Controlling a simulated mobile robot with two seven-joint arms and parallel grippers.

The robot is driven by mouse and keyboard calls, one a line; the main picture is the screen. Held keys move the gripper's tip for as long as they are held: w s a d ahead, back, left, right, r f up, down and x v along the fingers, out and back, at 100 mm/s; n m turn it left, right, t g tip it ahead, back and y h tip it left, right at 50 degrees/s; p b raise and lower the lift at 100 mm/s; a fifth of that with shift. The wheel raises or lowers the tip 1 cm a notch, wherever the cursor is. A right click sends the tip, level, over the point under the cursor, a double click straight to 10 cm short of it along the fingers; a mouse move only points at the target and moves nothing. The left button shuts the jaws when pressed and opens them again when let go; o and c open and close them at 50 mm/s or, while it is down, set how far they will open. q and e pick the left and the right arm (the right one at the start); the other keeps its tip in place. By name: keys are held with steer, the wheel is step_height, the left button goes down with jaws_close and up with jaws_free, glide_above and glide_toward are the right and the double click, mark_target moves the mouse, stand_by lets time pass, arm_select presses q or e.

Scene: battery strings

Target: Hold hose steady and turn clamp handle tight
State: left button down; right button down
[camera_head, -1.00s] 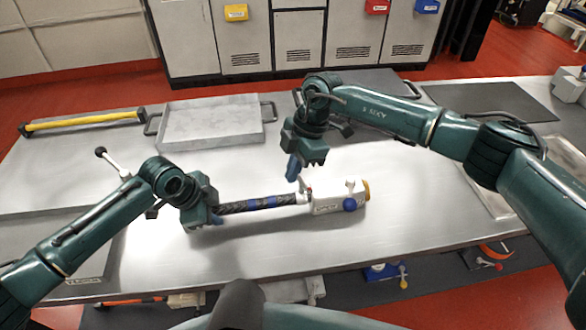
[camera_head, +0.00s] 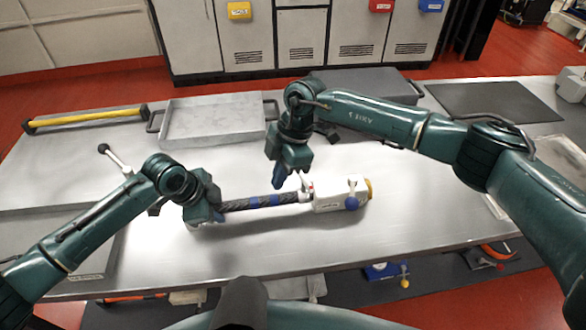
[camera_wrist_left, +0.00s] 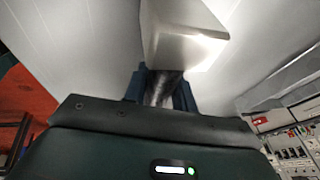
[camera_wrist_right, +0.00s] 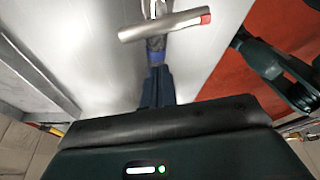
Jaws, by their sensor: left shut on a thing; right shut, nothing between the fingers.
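A black hose (camera_head: 255,202) with blue bands lies along the table, its right end at a white fitting (camera_head: 332,204). My left gripper (camera_head: 214,218) is shut around the hose near its left end; the hose also shows between the fingers in the left wrist view (camera_wrist_left: 163,88). The clamp handle, a pale bar with a red tip (camera_wrist_right: 168,26), stands where hose and fitting meet. My right gripper (camera_head: 280,182) is shut and empty, just left of the handle and apparently above the hose. In the right wrist view its blue fingertips (camera_wrist_right: 157,72) point towards the handle, apart from it.
A grey tray (camera_head: 212,104) stands at the back of the steel table (camera_head: 420,215), with a yellow bar (camera_head: 85,119) left of it. A dark mat (camera_head: 495,103) lies at the back right. The table right of the fitting is clear.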

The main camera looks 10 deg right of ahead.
mark_target(304, 176)
steer(key=v, duration=0.8)
steer(key=shift+w+d+r, duration=0.2)
steer(key=shift+d+r, duration=0.05)
steer(key=shift+r, duration=0.1)
steer(key=c, duration=1.9)
jaws_free()
steer(key=shift+d+r, duration=0.15)
steer(key=shift+r, duration=0.25)
steer(key=shift+c, duration=0.2)
steer(key=o, duration=0.5)
steer(key=n, duration=0.4)
steer(key=shift+w+d+r, duration=0.1)
steer(key=shift+d+r, duration=0.05)
steer(key=shift+d, duration=0.2)
steer(key=shift+c, duration=0.2)
steer(key=shift+o, duration=0.2)
steer(key=n, duration=0.2)
steer(key=d+n, duration=0.1)
steer(key=n, duration=0.1)
steer(key=shift+r+n+h, duration=0.1)
steer(key=shift+n+h, duration=0.2)
steer(key=shift+h, duration=0.1)
steer(key=f+n, duration=0.6)
steer(key=f, duration=0.1)
steer(key=f+n, duration=0.3)
steer(key=f, duration=0.1)
steer(key=shift+d+f+t, duration=0.25)
steer(key=shift+d+t, duration=0.05)
steer(key=shift+d, duration=0.05)
steer(key=shift+c, duration=0.3)
